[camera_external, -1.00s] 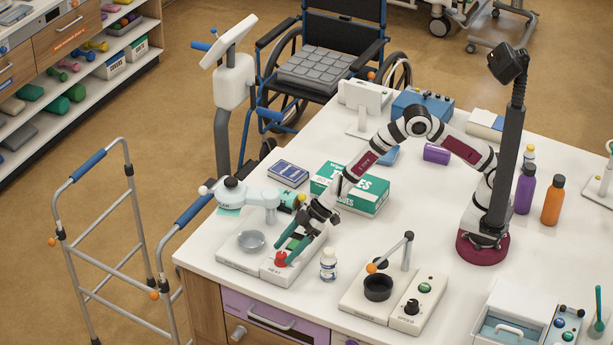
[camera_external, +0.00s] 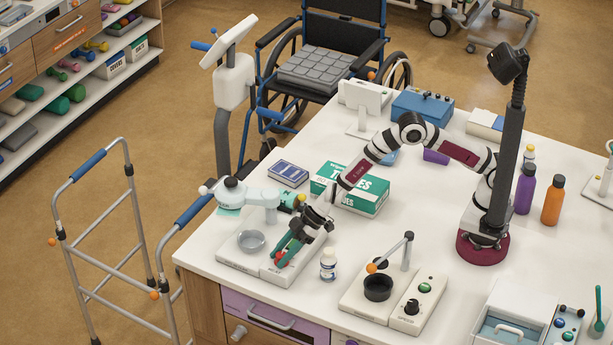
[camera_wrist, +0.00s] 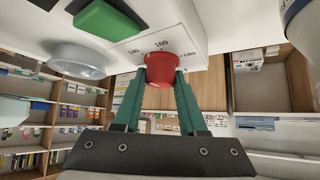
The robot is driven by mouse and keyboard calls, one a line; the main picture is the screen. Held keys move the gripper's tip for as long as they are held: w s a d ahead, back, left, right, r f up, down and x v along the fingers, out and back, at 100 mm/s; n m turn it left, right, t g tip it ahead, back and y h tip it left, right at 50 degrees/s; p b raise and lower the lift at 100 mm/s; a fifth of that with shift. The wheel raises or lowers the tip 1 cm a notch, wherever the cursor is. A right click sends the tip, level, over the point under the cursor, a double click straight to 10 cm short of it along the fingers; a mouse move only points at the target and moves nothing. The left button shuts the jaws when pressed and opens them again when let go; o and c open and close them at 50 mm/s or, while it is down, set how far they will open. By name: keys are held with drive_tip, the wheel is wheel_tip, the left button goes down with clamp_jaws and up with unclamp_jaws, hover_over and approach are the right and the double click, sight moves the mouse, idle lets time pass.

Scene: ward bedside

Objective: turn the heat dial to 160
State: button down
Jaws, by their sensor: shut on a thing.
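The red heat dial (camera_external: 280,257) is on the front of a white station at the near left of the table. My gripper (camera_external: 283,252), with green fingers, is at the dial. In the wrist view, the dial (camera_wrist: 162,69) sits between the two fingertips of my gripper (camera_wrist: 161,77), which are shut on its sides. Printed numbers stand around the dial on the white panel (camera_wrist: 175,22); one reads 160, above the dial, with others to its left and right. The dial's pointer mark cannot be made out.
A clear dish (camera_external: 251,240) sits left of the dial. A small white bottle (camera_external: 328,264) stands close to its right. A burner-like unit with a black cup (camera_external: 378,287) is further right.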

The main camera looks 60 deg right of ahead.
drive_tip(key=shift+a+r+m+t, duration=0.1)
drive_tip(key=shift+m+t, duration=0.3)
drive_tip(key=shift+m, duration=0.1)
drive_tip(key=shift+m+h, duration=0.3)
drive_tip(key=shift+h, duration=0.1)
drive_tip(key=shift+c, duration=2.3)
unclamp_jaws()
drive_tip(key=v, duration=1.5)
drive_tip(key=shift+s+d+r, duration=0.15)
drive_tip(key=shift+s+d, duration=0.1)
drive_tip(key=shift+d, duration=0.05)
